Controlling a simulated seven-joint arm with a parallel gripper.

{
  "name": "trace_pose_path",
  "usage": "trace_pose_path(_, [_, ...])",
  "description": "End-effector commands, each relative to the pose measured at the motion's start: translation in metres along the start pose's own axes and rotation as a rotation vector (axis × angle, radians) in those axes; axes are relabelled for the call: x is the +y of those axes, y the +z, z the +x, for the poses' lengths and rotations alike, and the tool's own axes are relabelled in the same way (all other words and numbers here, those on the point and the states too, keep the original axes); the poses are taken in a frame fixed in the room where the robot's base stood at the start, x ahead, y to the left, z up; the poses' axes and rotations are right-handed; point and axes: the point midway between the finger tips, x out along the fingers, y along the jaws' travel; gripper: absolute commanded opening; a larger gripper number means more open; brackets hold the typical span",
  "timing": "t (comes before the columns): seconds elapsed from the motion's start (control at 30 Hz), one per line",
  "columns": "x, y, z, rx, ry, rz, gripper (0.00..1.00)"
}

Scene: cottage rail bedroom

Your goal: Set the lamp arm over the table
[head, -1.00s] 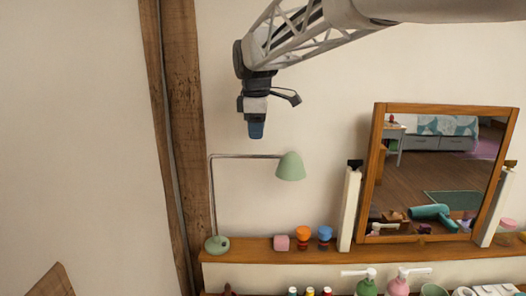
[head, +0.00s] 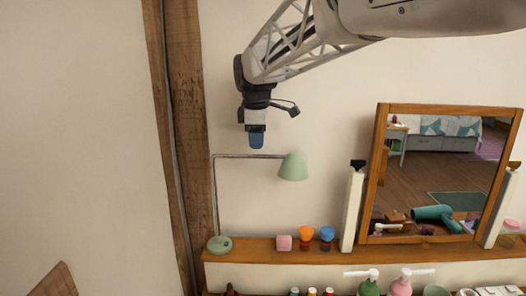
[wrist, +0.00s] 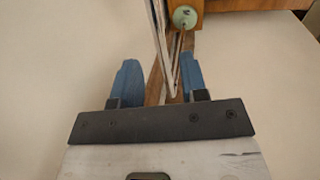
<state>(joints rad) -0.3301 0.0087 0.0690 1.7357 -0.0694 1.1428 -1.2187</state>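The green lamp stands at the left end of a wooden ledge (head: 250,250). Its round base (head: 219,245) carries a thin upright post, and a thin lamp arm (head: 235,156) runs right from the post's top to the green shade (head: 293,167). My gripper (head: 257,146) points down just above the middle of the lamp arm. In the wrist view my gripper (wrist: 157,68) has its blue fingers spread apart, with thin lamp rods between them in the picture; the green base (wrist: 185,17) shows beyond. I cannot tell whether the fingers touch the lamp arm. The shade is out of the wrist view.
A wooden beam (head: 185,130) rises close left of the lamp. A framed mirror (head: 440,170) with white posts stands to the right. Pump bottles (head: 368,283) stand below.

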Motion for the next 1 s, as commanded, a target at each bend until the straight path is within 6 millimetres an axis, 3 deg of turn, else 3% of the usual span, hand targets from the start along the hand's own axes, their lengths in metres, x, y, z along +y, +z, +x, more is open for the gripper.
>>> trace_pose_path(0.33, [0.0, 0.0, 0.037, 0.0, -0.001, 0.0, 0.4])
trace_pose_path(0.77, [0.0, 0.0, 0.044, 0.0, -0.001, 0.0, 0.4])
trace_pose_path(1.0, [0.0, 0.0, 0.044, 0.0, 0.0, 0.0, 0.05])
